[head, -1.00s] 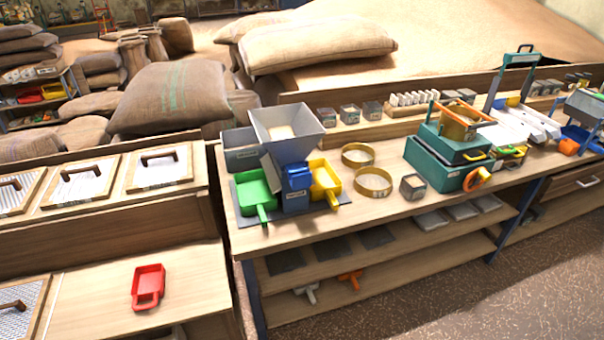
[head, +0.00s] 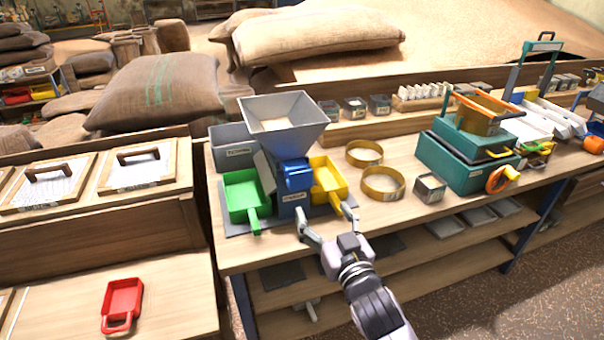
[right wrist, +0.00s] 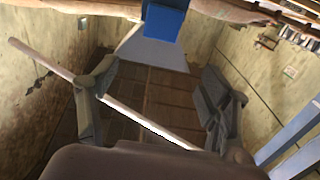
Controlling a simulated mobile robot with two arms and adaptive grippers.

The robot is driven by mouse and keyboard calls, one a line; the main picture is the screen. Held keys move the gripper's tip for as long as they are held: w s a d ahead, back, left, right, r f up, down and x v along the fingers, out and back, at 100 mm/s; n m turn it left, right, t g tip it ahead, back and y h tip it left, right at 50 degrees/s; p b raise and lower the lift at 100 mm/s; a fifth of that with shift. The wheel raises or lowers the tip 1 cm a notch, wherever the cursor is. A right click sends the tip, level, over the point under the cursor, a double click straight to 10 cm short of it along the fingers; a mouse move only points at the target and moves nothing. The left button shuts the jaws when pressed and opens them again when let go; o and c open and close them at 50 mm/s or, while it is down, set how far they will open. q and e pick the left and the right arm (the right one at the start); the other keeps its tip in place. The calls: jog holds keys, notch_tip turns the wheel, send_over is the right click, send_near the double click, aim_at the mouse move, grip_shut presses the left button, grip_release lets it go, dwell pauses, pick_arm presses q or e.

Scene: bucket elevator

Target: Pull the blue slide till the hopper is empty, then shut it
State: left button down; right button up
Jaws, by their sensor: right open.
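The grey hopper (head: 283,108) stands on the bench with pale grain (head: 278,125) showing inside. The blue slide (head: 297,174) is on the front of the blue body below it. A green tray (head: 243,193) is at its left and a yellow tray (head: 328,172) at its right. My right gripper (head: 325,213) is open and empty, in front of and below the slide, apart from it as far as I can tell. In the right wrist view a blue block (right wrist: 165,22), seemingly the slide, shows beyond the spread fingers (right wrist: 158,95). My left gripper is not in view.
Two yellow sieve rings (head: 383,183) and a small grey box (head: 430,187) stand right of the hopper. A green machine (head: 462,155) is farther right. A red scoop (head: 122,300) lies on the lower surface at left. The bench edge is close to my gripper.

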aim_at(301, 174)
jog(key=p+x, duration=0.1)
jog(key=x, duration=1.4)
jog(key=shift+w+a+f, duration=0.1)
jog(key=shift+w, duration=0.2)
jog(key=shift+c, duration=0.6)
grip_shut()
jog(key=shift+s+p, duration=0.45)
jog(key=shift+p, duration=0.1)
jog(key=p+v, duration=0.2)
jog(key=v, duration=0.1)
jog(key=shift+s+d, duration=0.25)
jog(key=shift+s, duration=0.2)
jog(key=shift+f, duration=0.2)
